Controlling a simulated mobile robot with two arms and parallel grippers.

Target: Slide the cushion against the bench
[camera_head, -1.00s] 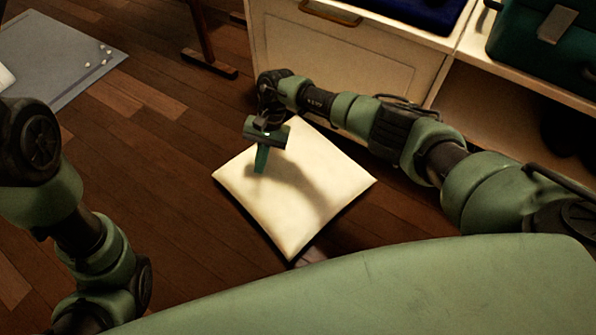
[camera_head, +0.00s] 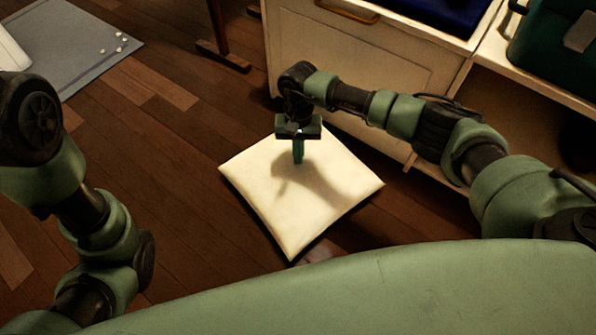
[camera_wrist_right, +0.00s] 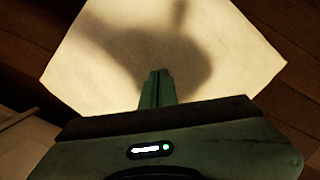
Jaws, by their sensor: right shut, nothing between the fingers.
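The cream square cushion (camera_head: 300,205) lies flat on the wooden floor, turned so a corner points toward me. My right gripper (camera_head: 298,160) is shut and empty, pointing down over the cushion's far part. Whether its tips touch the cloth I cannot tell. In the right wrist view the closed fingers (camera_wrist_right: 157,88) stand in front of the cushion (camera_wrist_right: 235,65), and a shadow falls on it. The white bench with drawer and open shelf (camera_head: 360,65) stands behind the cushion; a strip of floor shows between them. My left arm is at the left edge, its gripper out of view.
A teal case (camera_head: 555,45) and a dark blue cloth (camera_head: 440,12) are on top of the bench. A grey mat (camera_head: 75,50) with small white bits lies at the far left. A wooden leg (camera_head: 222,45) stands left of the bench. The floor (camera_head: 150,170) left of the cushion is clear.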

